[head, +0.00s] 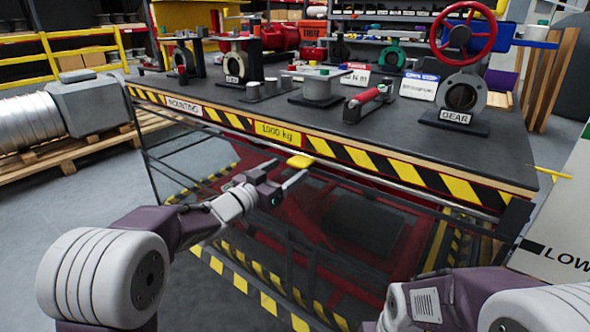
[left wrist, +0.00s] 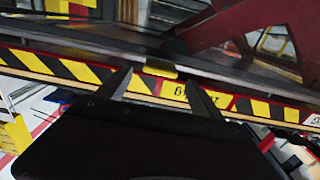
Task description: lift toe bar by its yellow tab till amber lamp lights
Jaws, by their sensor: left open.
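The toe bar (head: 400,186) is a grey rail along the table's front edge, below the striped edging. Its yellow tab (head: 300,161) sticks out under the "1000 kg" label. My left gripper (head: 283,173) is open just in front of and below the tab. In the left wrist view, the tab (left wrist: 160,70) shows between the tips of my open left gripper (left wrist: 159,77), with nothing clearly held. Whether a finger touches it I cannot tell. My right arm enters at the lower right, but its gripper is outside the picture. I cannot make out an amber lamp.
The dark lift table (head: 300,110) carries valves, small fixtures and a red-handled tool (head: 367,101). A dark frame with red parts stands beneath its front edge. A yellow lever (head: 553,173) sticks out at the table's right end. A large motor (head: 90,104) rests on a pallet at left.

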